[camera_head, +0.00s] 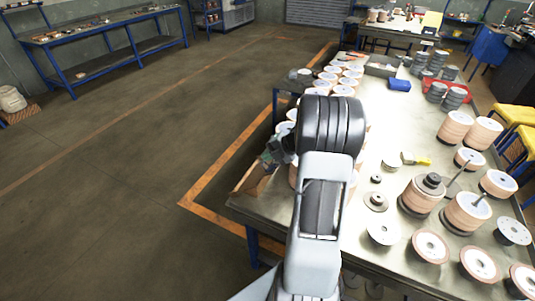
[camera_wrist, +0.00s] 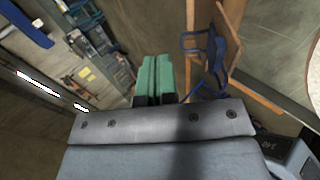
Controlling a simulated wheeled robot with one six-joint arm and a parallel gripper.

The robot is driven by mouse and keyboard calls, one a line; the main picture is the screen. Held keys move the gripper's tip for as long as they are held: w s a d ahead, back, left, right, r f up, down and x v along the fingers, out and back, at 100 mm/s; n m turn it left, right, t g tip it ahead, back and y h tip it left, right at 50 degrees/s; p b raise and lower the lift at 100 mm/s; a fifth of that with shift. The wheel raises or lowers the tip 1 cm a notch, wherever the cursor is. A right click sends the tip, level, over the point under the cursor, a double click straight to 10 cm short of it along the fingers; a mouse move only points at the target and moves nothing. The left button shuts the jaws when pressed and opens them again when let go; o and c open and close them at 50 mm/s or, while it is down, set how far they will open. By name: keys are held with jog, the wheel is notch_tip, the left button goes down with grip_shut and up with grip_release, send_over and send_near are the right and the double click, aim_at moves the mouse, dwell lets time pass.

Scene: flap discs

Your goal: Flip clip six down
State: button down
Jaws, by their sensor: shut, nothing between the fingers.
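My gripper (camera_head: 272,153) is partly hidden behind my arm in the head view, beside the left edge of the workbench (camera_head: 285,222). In the wrist view its green fingers (camera_wrist: 156,76) are together, with nothing visible between them. I cannot make out clip six or any numbered clip in either view. My arm hides part of the bench's left side.
Stacks of flap discs (camera_head: 422,196) and loose discs (camera_head: 431,246) cover the bench's right side. A row of discs (camera_head: 341,90) runs along its far left. A yellow-handled tool (camera_head: 416,160) lies mid-bench. Open floor (camera_head: 130,170) is left. A blue frame (camera_wrist: 207,47) shows in the wrist view.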

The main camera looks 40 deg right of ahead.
jog(key=shift+s+d+f, duration=0.25)
jog(key=shift+s+f, duration=0.05)
jog(key=shift+s, duration=0.15)
jog(key=w+a+r+p, duration=0.2)
jog(key=w+r, duration=0.5)
jog(key=r, duration=0.5)
jog(key=shift+p, duration=0.3)
jog(key=shift+w+f, duration=0.1)
